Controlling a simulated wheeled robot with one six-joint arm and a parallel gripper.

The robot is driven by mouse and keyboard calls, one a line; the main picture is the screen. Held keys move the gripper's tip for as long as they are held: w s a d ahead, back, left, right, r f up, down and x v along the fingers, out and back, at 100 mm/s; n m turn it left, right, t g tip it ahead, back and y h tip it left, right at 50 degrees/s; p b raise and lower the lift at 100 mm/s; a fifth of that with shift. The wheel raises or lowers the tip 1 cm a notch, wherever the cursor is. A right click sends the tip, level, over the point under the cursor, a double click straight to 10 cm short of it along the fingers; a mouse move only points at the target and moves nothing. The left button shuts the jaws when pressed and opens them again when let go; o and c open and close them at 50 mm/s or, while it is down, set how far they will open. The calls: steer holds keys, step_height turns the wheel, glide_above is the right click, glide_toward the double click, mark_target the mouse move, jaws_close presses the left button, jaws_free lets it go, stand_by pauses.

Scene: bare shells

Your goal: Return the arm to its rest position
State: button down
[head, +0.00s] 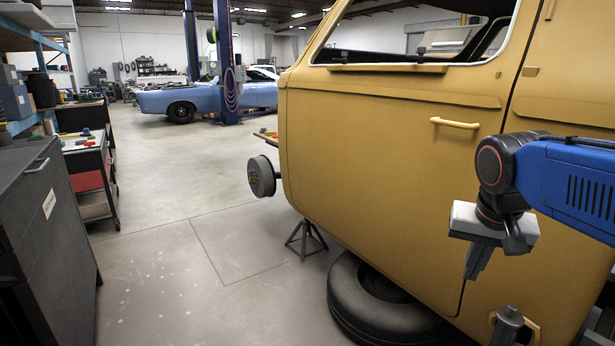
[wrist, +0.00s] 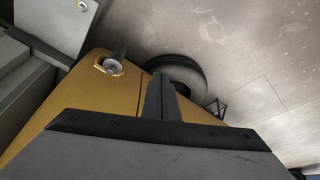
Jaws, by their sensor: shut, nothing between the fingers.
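My gripper (head: 478,262) is at the right of the head view, at the end of my blue arm. It hangs pointing down in front of the yellow vehicle body (head: 390,115). Its fingers are together with nothing between them. In the wrist view the closed fingers (wrist: 161,100) stick out past the dark gripper body, with the yellow body (wrist: 75,110) to the left and beyond. I cannot tell the exact gap between my gripper and the door panel.
A tyre (head: 375,305) lies under the vehicle, next to a jack stand (head: 306,240). A metal post (head: 508,325) is below my gripper. A dark cabinet (head: 45,230) and tool cart (head: 92,170) line the left. The floor (head: 190,215) between is clear.

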steer(key=s+a+f+n+t+y, duration=0.1)
steer(key=s+a+f+n, duration=0.2)
steer(key=s+f, duration=0.8)
steer(key=shift+n, duration=1)
